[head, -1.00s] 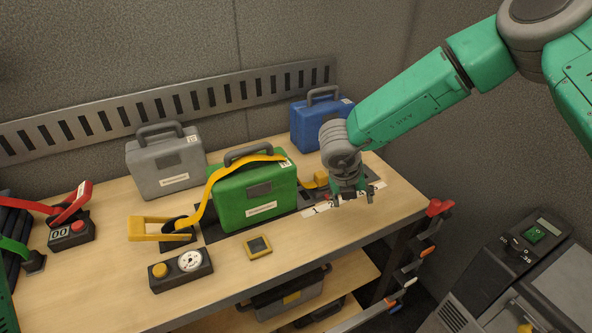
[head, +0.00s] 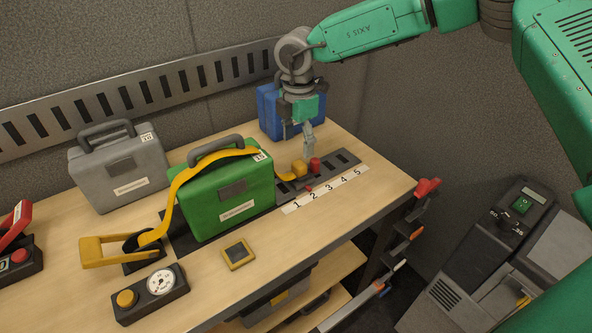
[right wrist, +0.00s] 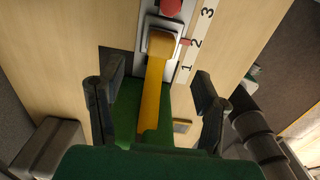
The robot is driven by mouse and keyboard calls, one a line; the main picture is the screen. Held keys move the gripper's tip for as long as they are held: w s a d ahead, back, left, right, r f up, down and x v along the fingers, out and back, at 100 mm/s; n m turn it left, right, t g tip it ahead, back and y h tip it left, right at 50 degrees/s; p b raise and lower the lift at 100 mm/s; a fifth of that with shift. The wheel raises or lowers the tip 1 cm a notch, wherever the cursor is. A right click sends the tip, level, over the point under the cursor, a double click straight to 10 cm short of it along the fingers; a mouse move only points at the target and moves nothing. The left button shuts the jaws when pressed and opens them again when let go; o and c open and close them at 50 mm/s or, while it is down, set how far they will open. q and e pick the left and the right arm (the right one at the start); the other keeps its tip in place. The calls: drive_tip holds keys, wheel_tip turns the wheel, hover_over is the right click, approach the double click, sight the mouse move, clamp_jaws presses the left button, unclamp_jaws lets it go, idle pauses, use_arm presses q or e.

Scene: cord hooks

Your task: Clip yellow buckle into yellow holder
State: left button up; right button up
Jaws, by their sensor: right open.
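A yellow strap (head: 182,188) runs over the green case (head: 232,205) to a yellow block (head: 299,168), seemingly the buckle, beside a red knob (head: 315,164) on the dark slotted rail. In the right wrist view the yellow block (right wrist: 161,44) lies at the strap's end over a grey bracket. Whether it is clipped in cannot be told. A yellow lever (head: 103,250) is at the strap's left end. My right gripper (head: 308,148) is open and empty, just behind the block and knob. In the right wrist view its fingers (right wrist: 156,108) straddle the strap's line. My left gripper is out of view.
A numbered strip (head: 328,189) runs along the dark rail (head: 343,161). A blue case (head: 268,112) stands behind my right gripper, a grey case (head: 122,175) at left. A gauge box (head: 150,297) and small yellow device (head: 238,254) lie in front.

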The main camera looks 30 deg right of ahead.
sight(300, 163)
drive_tip(key=f+b, duration=0.1)
drive_tip(key=f, duration=0.1)
drive_tip(key=f+b, duration=0.1)
drive_tip(key=b, duration=0.1)
drive_tip(key=f+b, duration=0.2)
drive_tip(key=shift+d+f, duration=0.35)
drive_tip(key=shift+a+f, duration=0.1)
drive_tip(key=shift+f, duration=0.8)
drive_tip(key=shift+a+f, duration=0.1)
drive_tip(key=shift+f, duration=0.6)
drive_tip(key=shift+p, duration=0.35)
drive_tip(key=shift+p, duration=0.3)
drive_tip(key=shift+p, duration=0.35)
